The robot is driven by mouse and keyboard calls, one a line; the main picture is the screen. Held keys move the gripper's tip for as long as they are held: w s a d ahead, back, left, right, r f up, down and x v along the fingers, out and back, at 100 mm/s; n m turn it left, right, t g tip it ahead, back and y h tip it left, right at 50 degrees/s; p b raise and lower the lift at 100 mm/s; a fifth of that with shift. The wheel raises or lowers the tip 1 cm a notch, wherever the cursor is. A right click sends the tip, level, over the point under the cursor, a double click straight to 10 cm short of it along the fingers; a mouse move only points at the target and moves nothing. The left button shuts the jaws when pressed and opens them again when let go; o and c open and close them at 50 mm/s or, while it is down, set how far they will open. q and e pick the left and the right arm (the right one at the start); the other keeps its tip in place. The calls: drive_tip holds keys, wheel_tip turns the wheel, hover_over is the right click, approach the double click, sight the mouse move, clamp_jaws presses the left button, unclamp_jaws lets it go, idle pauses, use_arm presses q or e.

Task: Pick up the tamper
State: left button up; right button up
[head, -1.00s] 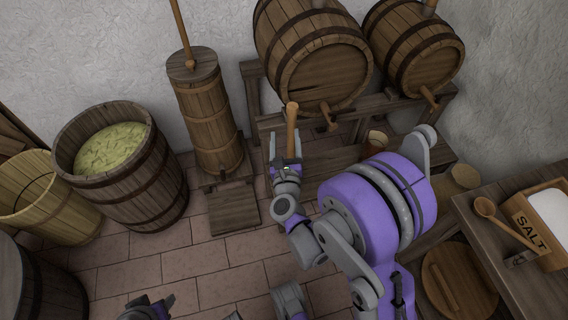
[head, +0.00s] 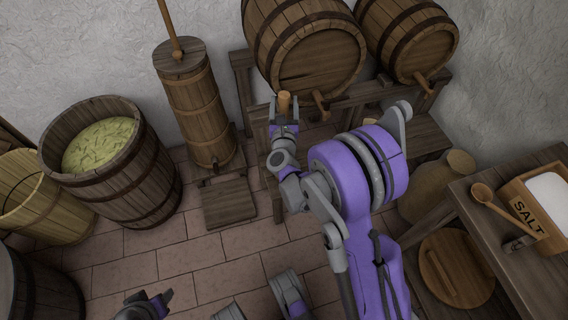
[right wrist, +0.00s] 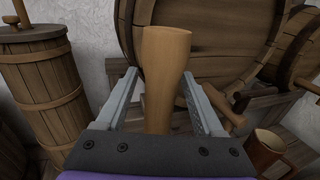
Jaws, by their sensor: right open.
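The tamper (head: 285,104) is a light wooden, rounded handle standing in front of the large barrel. In the right wrist view the tamper (right wrist: 164,70) rises upright between the two fingers, wider at its top. My right gripper (head: 284,122) is open, with a finger on each side of the tamper and visible gaps. In the right wrist view the right gripper (right wrist: 160,78) hides the tamper's lower end. My left gripper (head: 150,304) shows in part at the bottom edge of the head view, away from the tamper. Its jaws are unclear.
The large barrel (head: 305,50) lies on a wooden rack close behind the tamper, its tap to the right. A churn (head: 195,105) stands left. A brown mug (right wrist: 265,148) is at lower right in the wrist view. A table with a salt box (head: 530,215) is right.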

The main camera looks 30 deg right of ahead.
drive_tip(key=shift+w+d, duration=0.2)
drive_tip(key=shift+w, duration=0.05)
clamp_jaws()
drive_tip(key=shift+r, duration=0.1)
idle(0.3)
